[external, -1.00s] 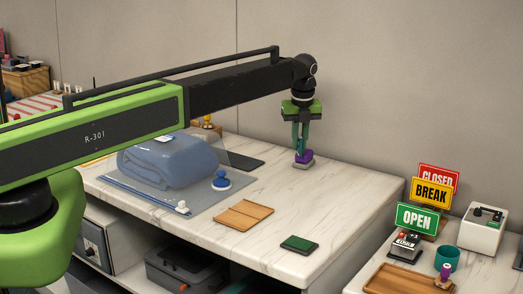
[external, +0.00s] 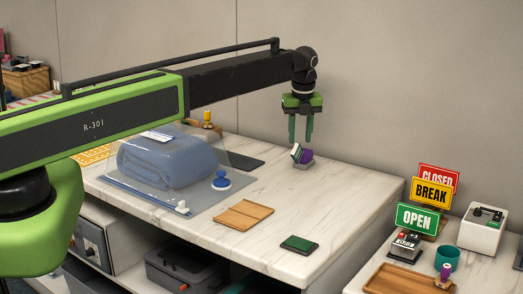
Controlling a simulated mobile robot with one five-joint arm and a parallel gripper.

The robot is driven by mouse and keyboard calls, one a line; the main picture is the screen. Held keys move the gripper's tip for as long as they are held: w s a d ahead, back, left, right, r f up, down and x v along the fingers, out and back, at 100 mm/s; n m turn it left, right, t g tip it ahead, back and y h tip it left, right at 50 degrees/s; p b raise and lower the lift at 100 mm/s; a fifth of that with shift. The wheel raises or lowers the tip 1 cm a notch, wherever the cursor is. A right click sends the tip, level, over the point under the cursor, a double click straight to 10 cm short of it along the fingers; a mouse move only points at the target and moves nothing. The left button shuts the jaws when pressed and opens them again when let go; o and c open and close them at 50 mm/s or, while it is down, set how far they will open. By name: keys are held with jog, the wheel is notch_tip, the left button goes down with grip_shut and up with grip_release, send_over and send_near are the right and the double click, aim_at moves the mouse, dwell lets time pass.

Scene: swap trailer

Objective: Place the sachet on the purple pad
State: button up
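A small purple piece (external: 307,157) sits on a grey base at the back right of the marble counter. A pale, dark-edged flat piece (external: 296,152) leans tilted against its left side. I cannot tell whether either is the sachet or the purple pad; both are too small. My gripper (external: 301,141) hangs just above them, pointing down, its two green fingers apart and nothing visible between them.
A clear bag with a folded blue blanket (external: 165,160) lies at the left. Signs (external: 431,192) stand right. The counter's right side is clear.

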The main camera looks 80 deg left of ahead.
notch_tip(320, 180, up, 10)
jog(key=d+p, duration=0.1)
jog(key=p, duration=0.7)
jog(key=shift+d, duration=0.25)
jog(key=shift+w+d+f, duration=0.1)
jog(key=shift+f, duration=0.05)
jog(key=w+d+f+m+b, duration=0.2)
jog(key=w+d, duration=0.5)
jog(key=d, duration=0.5)
jog(key=d+f+m+b, duration=0.1)
jog(key=d+f+b, duration=0.15)
jog(key=d, duration=1.95)
jog(key=s+d+f+n+h+b, duration=0.1)
jog(key=s+d, duration=0.2)
jog(key=d, duration=0.4)
jog(key=s+d+f+n, duration=0.1)
jog(key=s+d+n, duration=0.1)
jog(key=s+d, duration=0.3)
jog(key=s+d+n, duration=1)
jog(key=s+n, duration=0.3)
jog(key=n, duration=0.5)
jog(key=shift+d+f+h+b, duration=0.2)
jog(key=shift+d+h+b, duration=0.1)
jog(key=shift+h+b, duration=0.1)
